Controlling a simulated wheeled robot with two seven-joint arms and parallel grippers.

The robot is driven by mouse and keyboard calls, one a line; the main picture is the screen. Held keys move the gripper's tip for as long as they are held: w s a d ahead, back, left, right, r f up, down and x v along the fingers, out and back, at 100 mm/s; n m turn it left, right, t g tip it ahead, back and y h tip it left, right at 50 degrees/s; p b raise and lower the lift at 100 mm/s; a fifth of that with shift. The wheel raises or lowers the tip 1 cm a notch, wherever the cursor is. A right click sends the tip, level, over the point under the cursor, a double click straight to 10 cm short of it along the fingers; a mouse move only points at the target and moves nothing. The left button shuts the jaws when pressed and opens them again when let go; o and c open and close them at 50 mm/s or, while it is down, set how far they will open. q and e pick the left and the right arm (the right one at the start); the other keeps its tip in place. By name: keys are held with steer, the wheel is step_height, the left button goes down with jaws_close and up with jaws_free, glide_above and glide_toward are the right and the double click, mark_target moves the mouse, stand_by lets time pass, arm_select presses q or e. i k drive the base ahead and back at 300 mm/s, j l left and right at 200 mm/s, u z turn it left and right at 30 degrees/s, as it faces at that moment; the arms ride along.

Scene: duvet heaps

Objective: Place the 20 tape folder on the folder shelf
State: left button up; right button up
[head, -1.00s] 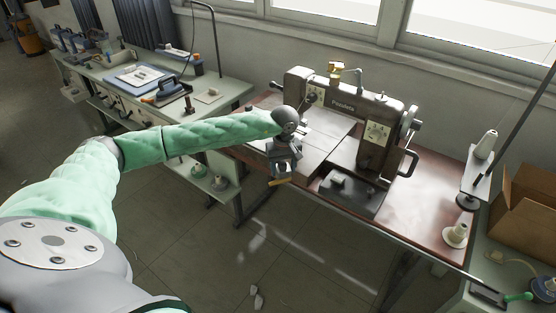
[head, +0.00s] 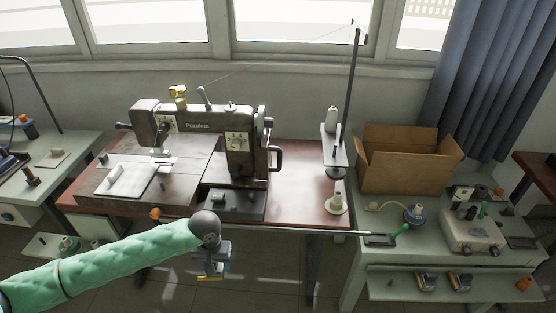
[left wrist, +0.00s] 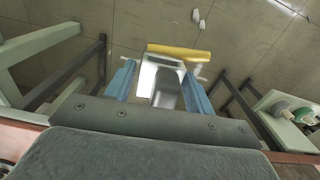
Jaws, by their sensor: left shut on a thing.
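My left gripper (head: 210,268) hangs in front of the sewing table's front edge, pointing down. In the left wrist view its blue fingers (left wrist: 160,82) are shut on a small grey metal piece with a yellow bar (left wrist: 180,51) across its end, which looks like the tape folder (left wrist: 166,92). No number on it is legible. In the head view only a yellow edge of it shows below the gripper. A low shelf (head: 385,284) under the right-hand table holds several small devices; I cannot tell whether it is the folder shelf. My right gripper is not in view.
The sewing machine (head: 205,135) stands on the red-brown table (head: 300,185). A thread stand (head: 333,150) is at its right end. An open cardboard box (head: 405,165) and a grey device (head: 472,232) stand on the right-hand table (head: 350,247). Floor is open below the gripper.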

mark_target(495, 287)
steer(key=l+z, duration=0.85)
steer(key=i+l, duration=0.1)
steer(key=l, duration=0.4)
steer(key=l+z, duration=0.1)
steer(key=l, duration=0.35)
steer(key=i+l+z, duration=0.1)
steer(key=l, duration=0.4)
steer(key=i+l, duration=0.15)
steer(key=l, duration=0.3)
steer(key=i+l+z, duration=0.1)
steer(key=l, duration=0.4)
steer(key=i+l, duration=0.1)
steer(key=l, duration=0.25)
steer(key=i+l, duration=0.1)
steer(key=l, duration=0.25)
steer(key=i+l, duration=0.1)
steer(key=l, duration=0.3)
